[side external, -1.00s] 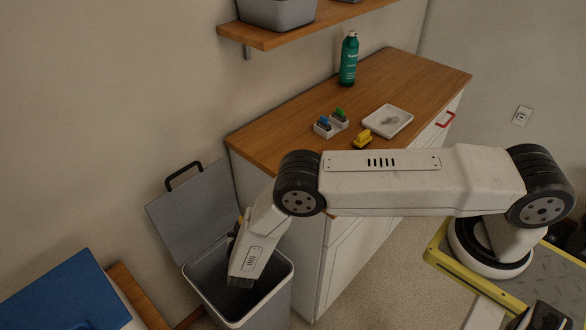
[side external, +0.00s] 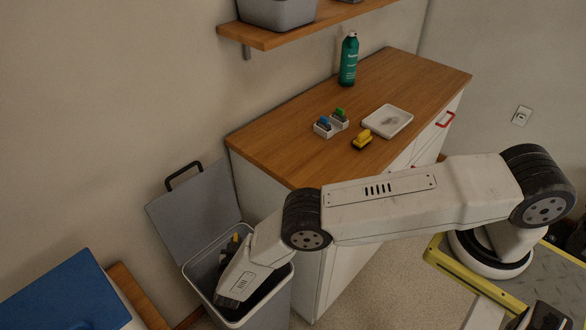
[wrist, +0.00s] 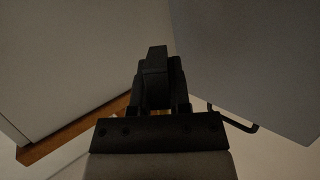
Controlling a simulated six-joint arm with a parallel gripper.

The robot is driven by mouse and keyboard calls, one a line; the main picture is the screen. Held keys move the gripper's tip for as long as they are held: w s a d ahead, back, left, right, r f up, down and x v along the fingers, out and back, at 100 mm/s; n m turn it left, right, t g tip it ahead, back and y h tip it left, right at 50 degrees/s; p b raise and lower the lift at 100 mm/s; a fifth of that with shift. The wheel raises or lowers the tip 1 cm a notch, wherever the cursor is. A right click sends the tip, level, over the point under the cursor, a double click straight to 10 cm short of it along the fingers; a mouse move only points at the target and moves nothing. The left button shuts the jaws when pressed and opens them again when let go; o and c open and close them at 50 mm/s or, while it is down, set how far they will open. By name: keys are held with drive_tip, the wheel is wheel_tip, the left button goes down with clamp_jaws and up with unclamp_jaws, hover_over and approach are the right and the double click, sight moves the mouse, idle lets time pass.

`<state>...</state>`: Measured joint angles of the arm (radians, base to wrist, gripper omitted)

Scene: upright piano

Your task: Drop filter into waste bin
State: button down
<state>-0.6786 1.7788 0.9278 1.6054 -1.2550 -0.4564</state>
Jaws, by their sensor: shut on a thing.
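The waste bin (side external: 272,306) is a grey open-topped container on the floor, beside the white cabinet. Its grey lid (side external: 190,205) stands open at the back and has a black handle. The lid also fills the right side of the wrist view (wrist: 255,55). My gripper (side external: 228,250) is at the bin's mouth, partly hidden by my wrist, with a small yellow patch at its top. In the wrist view my gripper (wrist: 156,65) is dark and shut. The filter is held in it, but I cannot tell its outline from the dark fingers.
The wooden worktop (side external: 290,130) carries a green bottle (side external: 349,60), a white tray (side external: 388,121), a yellow object (side external: 362,139) and small holders with blue and green tops (side external: 330,123). A blue panel (side external: 65,295) is at lower left. A wall shelf (side external: 300,25) is above.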

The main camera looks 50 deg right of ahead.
drive_tip(key=shift+f, duration=2.75)
drive_tip(key=shift+c, duration=2.4)
unclamp_jaws()
drive_tip(key=shift+s+a, duration=0.15)
drive_tip(key=s+a+r, duration=0.3)
drive_tip(key=r, duration=0.5)
drive_tip(key=shift+r, duration=0.2)
